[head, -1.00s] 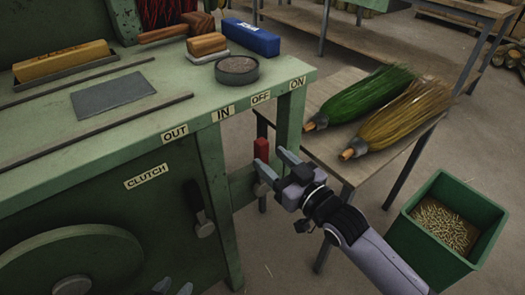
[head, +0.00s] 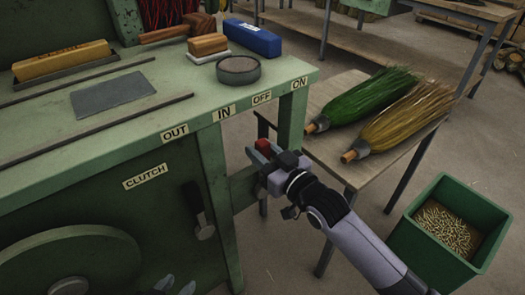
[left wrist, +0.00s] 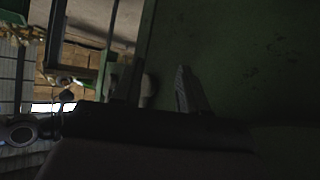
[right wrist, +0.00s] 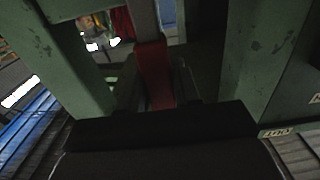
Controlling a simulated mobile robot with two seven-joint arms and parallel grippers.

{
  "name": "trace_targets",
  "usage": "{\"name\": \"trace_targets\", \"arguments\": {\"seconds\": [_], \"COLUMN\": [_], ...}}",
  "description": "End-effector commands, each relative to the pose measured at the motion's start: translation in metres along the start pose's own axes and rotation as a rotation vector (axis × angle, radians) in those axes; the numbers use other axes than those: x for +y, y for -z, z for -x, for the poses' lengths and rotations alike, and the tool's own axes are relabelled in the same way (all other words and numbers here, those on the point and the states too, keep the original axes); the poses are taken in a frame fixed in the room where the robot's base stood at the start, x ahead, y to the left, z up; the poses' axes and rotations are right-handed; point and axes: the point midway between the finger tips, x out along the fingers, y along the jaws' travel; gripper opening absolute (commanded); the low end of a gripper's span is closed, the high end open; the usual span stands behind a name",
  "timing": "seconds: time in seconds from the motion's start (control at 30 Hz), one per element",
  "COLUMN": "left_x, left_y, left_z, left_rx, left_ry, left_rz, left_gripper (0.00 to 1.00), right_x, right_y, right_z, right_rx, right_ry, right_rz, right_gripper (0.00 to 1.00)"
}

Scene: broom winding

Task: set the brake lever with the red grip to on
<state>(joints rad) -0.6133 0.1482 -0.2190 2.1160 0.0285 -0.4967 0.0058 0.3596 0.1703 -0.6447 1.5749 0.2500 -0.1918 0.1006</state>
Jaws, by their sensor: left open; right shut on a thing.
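The brake lever's red grip (head: 263,145) shows beside the machine's right leg, below the OFF plate (head: 262,98) and left of the ON plate (head: 299,83). My right gripper (head: 269,155) is shut on the red grip and hides most of it in the head view. In the right wrist view the red grip (right wrist: 154,75) stands between the fingers. My left gripper (head: 172,286) is at the bottom edge of the head view, only its tips showing. In the left wrist view its fingers (left wrist: 158,92) are apart with nothing seen gripped between them.
A dark clutch lever (head: 197,210) hangs under the OUT and IN plates, left of the red grip. A low table (head: 335,166) with two brooms stands to the right. A green bin (head: 408,238) stands on the floor near my right forearm.

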Motion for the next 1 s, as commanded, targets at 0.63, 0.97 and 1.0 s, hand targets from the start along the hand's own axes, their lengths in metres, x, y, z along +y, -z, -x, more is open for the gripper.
{"name": "trace_targets", "arguments": {"seconds": [0.63, 0.97, 1.0], "left_x": [-0.004, -0.002, -0.002], "left_y": [-0.01, -0.006, -0.006], "left_z": [0.003, 0.003, 0.003], "left_rx": [-0.025, -0.017, -0.016], "left_ry": [0.005, 0.004, 0.004], "left_rz": [-0.003, 0.002, 0.004], "left_gripper": [0.43, 0.43, 0.43], "right_x": [0.048, 0.048, 0.048], "right_y": [-0.009, -0.009, -0.009], "right_z": [0.0, 0.0, 0.0], "right_rx": [0.0, -0.001, -0.001], "right_ry": [-0.002, -0.002, -0.002], "right_rz": [-0.375, -0.371, -0.371], "right_gripper": [0.0, 0.53, 0.53]}}
